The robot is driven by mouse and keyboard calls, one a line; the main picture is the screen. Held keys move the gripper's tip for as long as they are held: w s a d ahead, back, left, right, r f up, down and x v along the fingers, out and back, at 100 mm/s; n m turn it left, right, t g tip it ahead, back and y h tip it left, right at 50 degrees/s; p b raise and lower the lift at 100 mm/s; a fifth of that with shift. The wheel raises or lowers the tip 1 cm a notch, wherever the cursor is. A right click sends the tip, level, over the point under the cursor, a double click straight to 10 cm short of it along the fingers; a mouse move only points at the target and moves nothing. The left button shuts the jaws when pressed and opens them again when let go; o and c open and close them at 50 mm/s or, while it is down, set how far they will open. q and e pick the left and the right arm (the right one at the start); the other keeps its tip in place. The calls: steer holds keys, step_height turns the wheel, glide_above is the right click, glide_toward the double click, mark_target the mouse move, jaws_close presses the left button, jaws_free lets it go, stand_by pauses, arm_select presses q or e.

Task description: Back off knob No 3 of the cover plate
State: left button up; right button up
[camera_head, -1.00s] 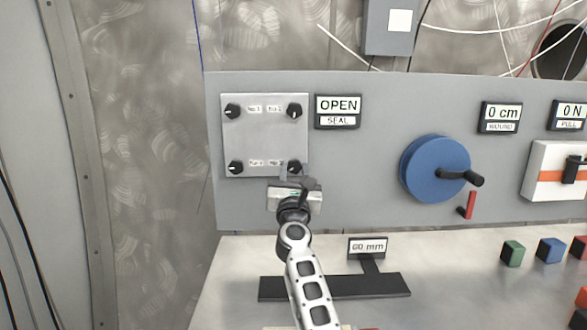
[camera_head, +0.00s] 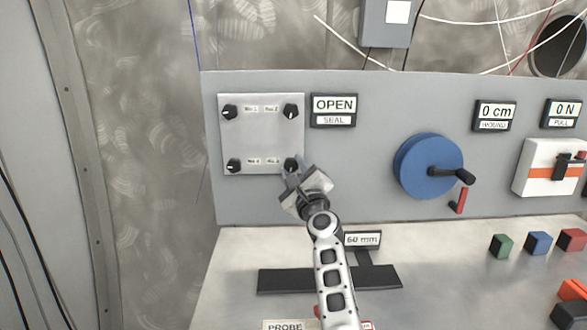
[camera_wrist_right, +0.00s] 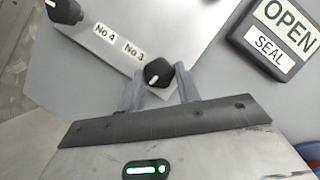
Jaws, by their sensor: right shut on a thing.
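The pale square cover plate (camera_head: 262,138) is on the grey panel, with a black knob near each corner. Knob No 3 (camera_head: 291,162) is the lower right one, and its top shows just above my fingers. My right gripper (camera_head: 290,172) reaches it from below, rolled over to one side. In the right wrist view the knob (camera_wrist_right: 158,72) sits between the two grey fingertips (camera_wrist_right: 159,88), which are shut on it. The label No 3 (camera_wrist_right: 134,51) is beside it. My left gripper is in neither view.
An OPEN / SEAL sign (camera_head: 334,111) is right of the plate. A blue wheel with a crank (camera_head: 430,166) is farther right. A 60 mm sign (camera_head: 362,239) stands on the bench behind my forearm. Coloured blocks (camera_head: 538,243) lie at the right.

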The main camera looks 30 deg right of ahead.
steer(key=shift+n+y, duration=0.4)
steer(key=shift+n, duration=0.6)
steer(key=o, duration=1)
steer(key=shift+s, duration=0.1)
